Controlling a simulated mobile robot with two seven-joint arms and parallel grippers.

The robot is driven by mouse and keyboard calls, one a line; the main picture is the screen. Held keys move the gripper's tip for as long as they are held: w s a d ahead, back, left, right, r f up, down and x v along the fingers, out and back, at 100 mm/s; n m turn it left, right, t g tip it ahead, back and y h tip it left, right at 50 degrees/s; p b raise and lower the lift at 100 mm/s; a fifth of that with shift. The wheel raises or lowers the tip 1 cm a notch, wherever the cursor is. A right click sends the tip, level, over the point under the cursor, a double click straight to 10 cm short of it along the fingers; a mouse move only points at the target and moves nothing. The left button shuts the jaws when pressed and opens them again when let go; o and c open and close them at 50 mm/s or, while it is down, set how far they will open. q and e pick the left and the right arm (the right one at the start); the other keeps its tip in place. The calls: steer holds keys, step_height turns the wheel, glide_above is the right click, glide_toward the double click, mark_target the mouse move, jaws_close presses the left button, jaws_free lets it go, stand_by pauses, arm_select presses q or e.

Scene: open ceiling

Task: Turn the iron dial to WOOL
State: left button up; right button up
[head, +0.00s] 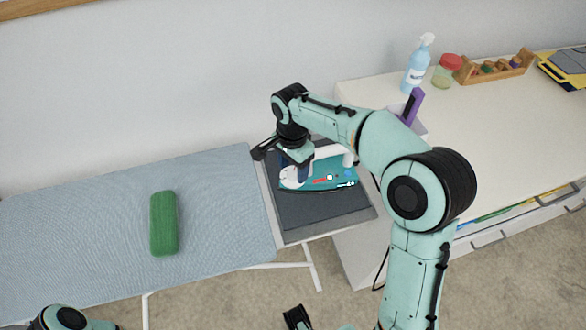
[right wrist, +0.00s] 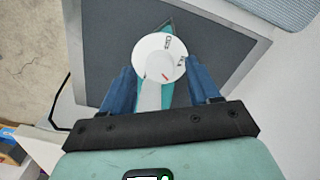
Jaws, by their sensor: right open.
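The iron (head: 330,176) has a teal body and white handle and lies on the dark rest plate (head: 310,211) at the right end of the ironing board. Its round white dial (right wrist: 150,50) has dark lettering and a red mark; the lettering is too small to read surely. My right gripper (head: 295,168) is over the dial end of the iron. In the right wrist view its blue fingers (right wrist: 159,76) are open, one on each side of the dial; contact cannot be told. A black part at the bottom edge of the head view (head: 297,318) may be my left gripper, mostly cut off.
A green rounded object (head: 164,223) lies on the blue-grey ironing board (head: 80,225). The white counter at right (head: 480,125) holds a spray bottle (head: 417,66), a red-lidded jar (head: 446,72), a wooden rack (head: 497,68) and a purple item (head: 412,106). A wall stands behind.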

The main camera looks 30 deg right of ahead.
steer(key=shift+f, duration=0.5)
steer(key=shift+c, duration=0.2)
steer(key=c, duration=1)
steer(key=shift+r+m+p, duration=0.15)
steer(key=shift+m+p, duration=0.25)
steer(key=shift+m, duration=1.2)
steer(key=o, duration=1)
steer(key=shift+o, duration=0.2)
